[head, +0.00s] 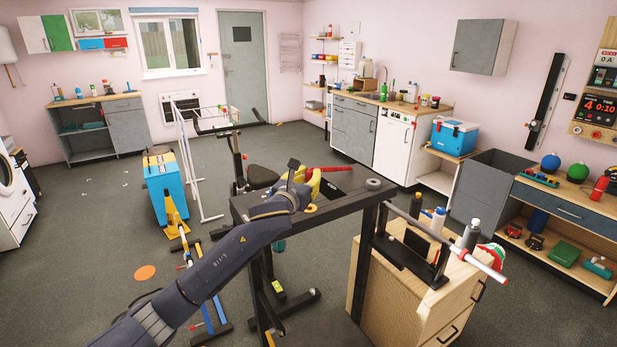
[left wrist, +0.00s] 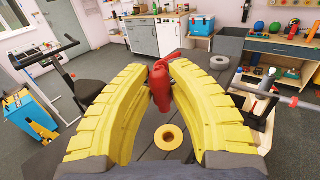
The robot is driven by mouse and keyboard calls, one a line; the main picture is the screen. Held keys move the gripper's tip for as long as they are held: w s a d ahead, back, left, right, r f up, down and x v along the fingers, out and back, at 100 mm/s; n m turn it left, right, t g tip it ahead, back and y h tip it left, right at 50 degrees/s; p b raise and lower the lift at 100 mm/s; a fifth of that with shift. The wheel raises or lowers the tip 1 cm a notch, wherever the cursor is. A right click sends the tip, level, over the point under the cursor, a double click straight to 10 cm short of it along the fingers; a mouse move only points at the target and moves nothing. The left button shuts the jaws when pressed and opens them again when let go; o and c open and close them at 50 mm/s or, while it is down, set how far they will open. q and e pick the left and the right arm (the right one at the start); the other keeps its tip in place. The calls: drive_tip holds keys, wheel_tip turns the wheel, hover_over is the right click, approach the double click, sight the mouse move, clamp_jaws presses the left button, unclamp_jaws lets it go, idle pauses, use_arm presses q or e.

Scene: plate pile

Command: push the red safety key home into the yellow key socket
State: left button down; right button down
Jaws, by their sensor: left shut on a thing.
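My left gripper (head: 312,180) reaches in from the left over a dark narrow table. In the left wrist view its two curved yellow fingers (left wrist: 160,88) are shut on the red safety key (left wrist: 172,70). The key also shows in the head view (head: 332,169), sticking out to the right of the fingers. The yellow key socket (left wrist: 168,137), a round ring with a dark hole, is on the table below and between the fingers. It shows partly in the head view (head: 310,208), beside the gripper. The key is apart from the socket. My right gripper is not in view.
A grey ring (head: 375,183) lies at the table's right end. The dark tabletop (head: 342,200) is bare between it and the socket. A wooden cabinet (head: 395,290) with bottles and a long bar stands to the right. An exercise bike (left wrist: 62,75) stands to the left.

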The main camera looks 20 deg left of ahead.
use_arm(q)
drive_tip(key=shift+f+m, duration=0.1)
drive_tip(key=shift+m, duration=0.2)
drive_tip(key=shift+f, duration=2.7)
drive_tip(key=shift+f, duration=1.4)
drive_tip(key=c, duration=1.2)
unclamp_jaws()
drive_tip(key=shift+s, duration=0.1)
drive_tip(key=s+a, duration=0.1)
drive_tip(key=s, duration=1)
drive_tip(key=shift+s+a, duration=0.2)
drive_tip(key=shift+s, duration=0.2)
drive_tip(key=shift+r, duration=0.1)
